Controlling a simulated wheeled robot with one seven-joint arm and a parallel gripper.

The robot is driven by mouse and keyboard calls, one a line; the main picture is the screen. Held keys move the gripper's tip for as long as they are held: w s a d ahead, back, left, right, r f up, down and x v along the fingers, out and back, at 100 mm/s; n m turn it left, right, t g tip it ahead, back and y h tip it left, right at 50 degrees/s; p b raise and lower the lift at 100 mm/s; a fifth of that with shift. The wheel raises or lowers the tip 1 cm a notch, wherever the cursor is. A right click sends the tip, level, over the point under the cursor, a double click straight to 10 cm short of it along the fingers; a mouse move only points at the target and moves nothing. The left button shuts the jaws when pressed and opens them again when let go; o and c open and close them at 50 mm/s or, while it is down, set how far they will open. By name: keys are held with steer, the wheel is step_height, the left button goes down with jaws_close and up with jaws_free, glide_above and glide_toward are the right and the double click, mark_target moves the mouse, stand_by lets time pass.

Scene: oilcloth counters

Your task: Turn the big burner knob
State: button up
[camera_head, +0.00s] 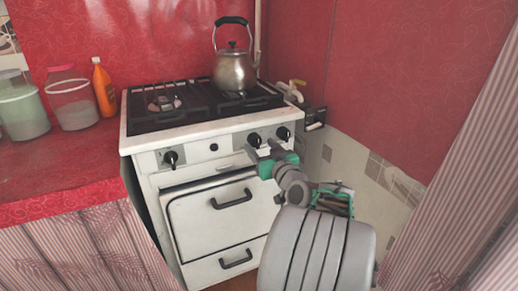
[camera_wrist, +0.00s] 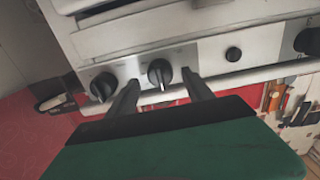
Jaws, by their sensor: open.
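The white stove (camera_head: 222,178) has black knobs along its front: a left knob (camera_head: 170,158), a middle knob (camera_head: 254,139) and a right knob (camera_head: 283,133). No label shows which is the big burner knob. My gripper (camera_head: 263,151) is open in front of the middle knob. In the wrist view, which looks upside down, this middle knob (camera_wrist: 160,73) appears between the tips of my two fingers, with space on both sides. The right knob (camera_wrist: 103,87) is just outside one finger. I cannot tell how deep the fingers reach around the middle knob.
A metal kettle (camera_head: 234,72) stands on the back of the black hob (camera_head: 170,118). The oven door handle (camera_head: 231,199) sticks out below the knobs. Jars and an orange bottle (camera_head: 103,88) stand on the red counter (camera_head: 60,165) at left. A striped curtain (camera_head: 450,200) hangs at right.

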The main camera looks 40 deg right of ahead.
steer(key=shift+x, duration=1.2)
